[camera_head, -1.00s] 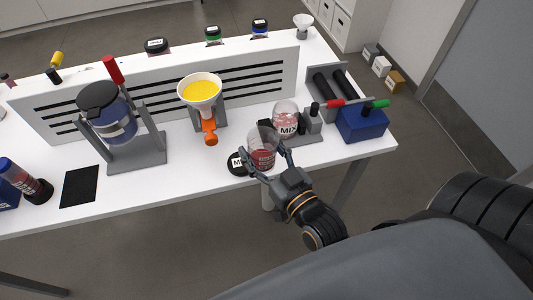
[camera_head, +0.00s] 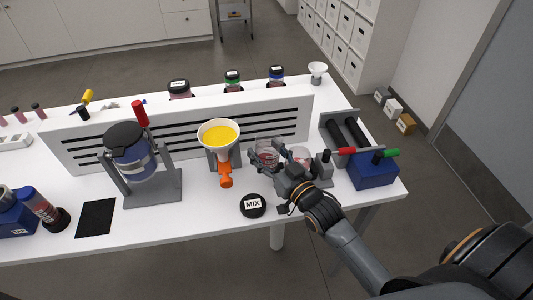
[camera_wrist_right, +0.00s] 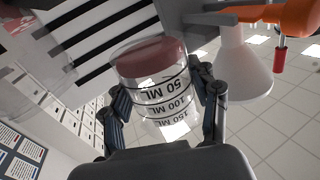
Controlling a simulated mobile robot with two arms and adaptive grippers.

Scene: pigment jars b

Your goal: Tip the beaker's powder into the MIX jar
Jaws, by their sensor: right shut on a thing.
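The beaker (camera_head: 266,152) is clear, with dark red powder at its base. My right gripper (camera_head: 267,163) is shut around its sides and holds it near the rack panel, left of the MIX jar. In the right wrist view, which is upside down, the gripper (camera_wrist_right: 160,92) has a finger on each side of the beaker (camera_wrist_right: 155,88); its ML marks and powder show. The beaker looks about upright. The clear MIX jar (camera_head: 300,155) is partly hidden behind my gripper; its label is hidden. A clear shape at the wrist view's left seems to be it. My left gripper is out of view.
A black MIX lid (camera_head: 253,206) lies at the front. A funnel of yellow powder (camera_head: 220,134) with an orange handle stands left of the beaker. The slotted panel (camera_head: 100,132) is behind. A blue box (camera_head: 373,172) stands to the right. Table front between lid and mixer stand (camera_head: 153,188) is clear.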

